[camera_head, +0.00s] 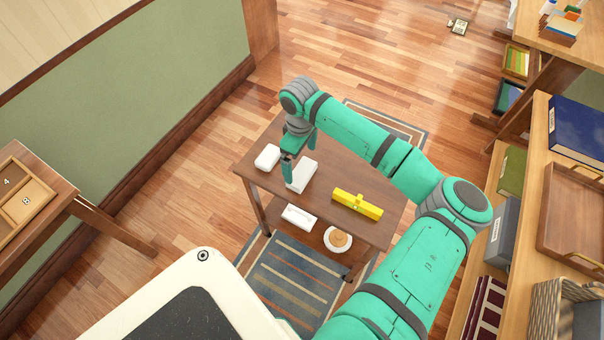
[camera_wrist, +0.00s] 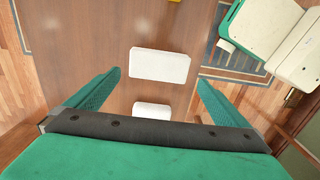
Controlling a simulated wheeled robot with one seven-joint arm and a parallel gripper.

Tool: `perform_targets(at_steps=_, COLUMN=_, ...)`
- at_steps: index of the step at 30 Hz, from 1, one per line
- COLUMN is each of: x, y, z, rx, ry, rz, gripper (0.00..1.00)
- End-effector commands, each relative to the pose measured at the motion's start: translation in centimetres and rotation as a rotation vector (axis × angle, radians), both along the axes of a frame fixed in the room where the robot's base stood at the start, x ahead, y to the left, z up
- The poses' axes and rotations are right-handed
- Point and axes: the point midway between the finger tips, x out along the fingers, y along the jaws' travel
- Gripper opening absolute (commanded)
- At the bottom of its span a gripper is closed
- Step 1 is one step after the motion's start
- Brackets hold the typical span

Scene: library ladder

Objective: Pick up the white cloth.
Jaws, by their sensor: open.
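Two plain white rectangular items lie on the small brown table (camera_head: 322,200). The larger one (camera_head: 303,175) is right by my gripper (camera_head: 290,166). I cannot tell for sure which is the cloth. In the wrist view, one white piece (camera_wrist: 159,65) shows between and just beyond my fingertips, and the other (camera_wrist: 151,109) lies nearer the palm. My gripper points down, open and empty, above the table. Its fingers partly hide the larger item's left end in the head view.
A yellow bar-shaped object (camera_head: 357,204) lies on the table's right part. Shelves (camera_head: 515,190) stand to the right, a green wall (camera_head: 130,85) to the left.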

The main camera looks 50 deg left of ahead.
Motion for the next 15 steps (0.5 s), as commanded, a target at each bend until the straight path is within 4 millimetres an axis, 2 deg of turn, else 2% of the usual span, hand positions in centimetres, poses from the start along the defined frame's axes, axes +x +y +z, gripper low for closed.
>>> perform_targets(at_steps=5, x=0.0, y=0.0, z=-1.0, rx=0.001, ry=-0.001, rz=0.0, gripper=1.0)
perform_targets(at_steps=15, x=0.4, y=-0.4, z=-5.3, rx=0.001, ry=0.001, rz=-0.003, gripper=1.0)
